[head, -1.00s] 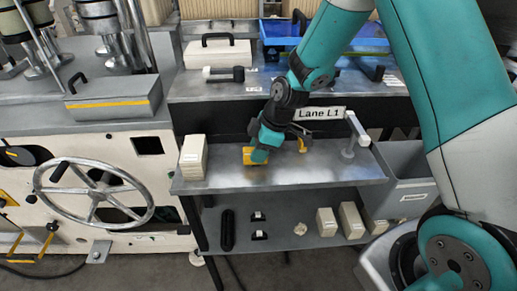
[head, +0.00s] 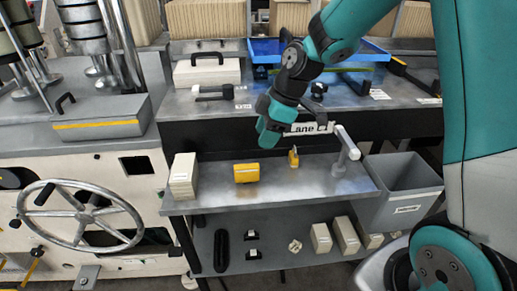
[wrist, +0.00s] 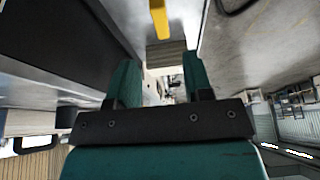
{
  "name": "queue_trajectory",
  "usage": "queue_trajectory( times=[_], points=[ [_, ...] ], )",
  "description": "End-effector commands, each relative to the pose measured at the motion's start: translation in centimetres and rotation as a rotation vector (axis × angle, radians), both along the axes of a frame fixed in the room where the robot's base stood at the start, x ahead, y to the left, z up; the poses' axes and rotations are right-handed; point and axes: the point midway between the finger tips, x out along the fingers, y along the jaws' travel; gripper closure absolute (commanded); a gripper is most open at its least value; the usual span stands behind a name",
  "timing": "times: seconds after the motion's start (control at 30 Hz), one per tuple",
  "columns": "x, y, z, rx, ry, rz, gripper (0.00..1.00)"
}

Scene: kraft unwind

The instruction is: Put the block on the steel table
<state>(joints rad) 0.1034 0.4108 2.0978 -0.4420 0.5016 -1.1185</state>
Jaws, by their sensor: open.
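The yellow block (head: 246,173) lies on the steel table (head: 215,195), left of its middle. My gripper (head: 268,134) is above and behind the block in the head view, apart from it. In the wrist view its two teal fingers (wrist: 158,78) are spread with nothing held between them. A yellow thing (wrist: 159,18) shows beyond the fingers at the top of the wrist view; I cannot tell whether it is the block.
A beige box stack (head: 184,176) stands at the table's left end. A small yellow object (head: 293,157) and a metal post (head: 346,150) stand to the right. A grey bin (head: 405,190) is beyond the right end. Several items lie on the lower shelf (head: 275,260).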

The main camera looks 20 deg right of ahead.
Motion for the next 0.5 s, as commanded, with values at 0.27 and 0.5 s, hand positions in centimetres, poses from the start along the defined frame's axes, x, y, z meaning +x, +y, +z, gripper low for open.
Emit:
queue_trajectory(
  times=[0.27, 0.5],
  points=[
    [-4.9, 3.4, 4.7, 0.017, 0.072, -0.115, 0.53],
    [-17.3, 8.2, 9.1, 0.033, 0.252, -0.403, 0.53]
  ],
)
